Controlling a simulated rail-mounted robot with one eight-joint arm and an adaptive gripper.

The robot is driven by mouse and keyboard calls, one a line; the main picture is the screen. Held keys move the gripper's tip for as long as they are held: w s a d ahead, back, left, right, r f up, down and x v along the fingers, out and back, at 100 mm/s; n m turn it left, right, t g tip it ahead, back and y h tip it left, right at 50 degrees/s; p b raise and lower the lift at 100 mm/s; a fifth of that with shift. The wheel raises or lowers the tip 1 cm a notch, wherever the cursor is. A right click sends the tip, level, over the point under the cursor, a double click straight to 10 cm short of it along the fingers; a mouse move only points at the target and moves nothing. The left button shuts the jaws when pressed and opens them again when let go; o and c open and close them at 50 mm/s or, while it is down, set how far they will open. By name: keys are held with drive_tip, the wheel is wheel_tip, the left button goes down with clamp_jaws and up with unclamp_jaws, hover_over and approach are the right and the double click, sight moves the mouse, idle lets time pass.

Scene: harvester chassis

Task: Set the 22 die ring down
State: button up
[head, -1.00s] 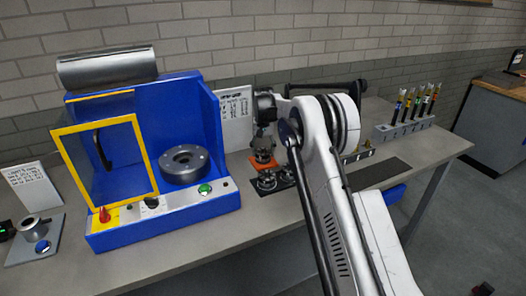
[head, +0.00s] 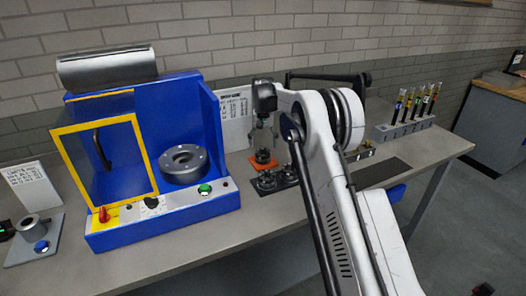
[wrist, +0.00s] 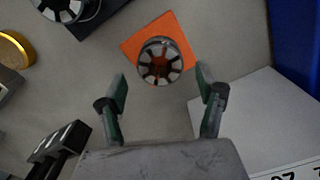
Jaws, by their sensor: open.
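A round segmented metal die ring (wrist: 160,62) sits on an orange square pad (wrist: 183,33), touching it and inside its outline. In the head view the die ring (head: 263,155) rests on the orange pad (head: 258,166) beside the blue press. My gripper (wrist: 162,84) is open and empty, with its two green-padded fingers apart. In the head view my gripper (head: 265,132) hangs above the ring, clear of it. The number on the ring cannot be read.
A black mat (head: 275,187) with more die rings lies just in front of the orange pad. The blue press (head: 212,140) with a yellow-framed guard stands at left. A rack of colored tubes (head: 405,128) is at right.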

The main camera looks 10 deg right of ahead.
drive_tip(key=s+r+t, duration=0.1)
drive_tip(key=s+r, duration=0.4)
drive_tip(key=r, duration=0.5)
drive_tip(key=s+r+t, duration=0.1)
drive_tip(key=s+r, duration=0.4)
drive_tip(key=r, duration=0.5)
drive_tip(key=s+r+t, duration=0.1)
drive_tip(key=s+r, duration=0.2)
drive_tip(key=s, duration=0.5)
drive_tip(key=s+r+t, duration=0.1)
drive_tip(key=s+r, duration=0.2)
drive_tip(key=s, duration=0.4)
drive_tip(key=s+f+t, duration=0.1)
drive_tip(key=s+f, duration=0.2)
drive_tip(key=s, duration=0.6)
drive_tip(key=s+f+n+t, duration=0.1)
drive_tip(key=s+f, duration=0.3)
drive_tip(key=s, duration=0.6)
drive_tip(key=s+f+t, duration=0.1)
drive_tip(key=s+f, duration=0.3)
drive_tip(key=s, duration=0.6)
drive_tip(key=shift+s+n, duration=0.25)
drive_tip(key=shift+n, duration=0.15)
drive_tip(key=shift+b, duration=0.3)
wheel_tip(320, 180, down, 4)
drive_tip(key=b, duration=0.3)
drive_tip(key=shift+b, duration=0.4)
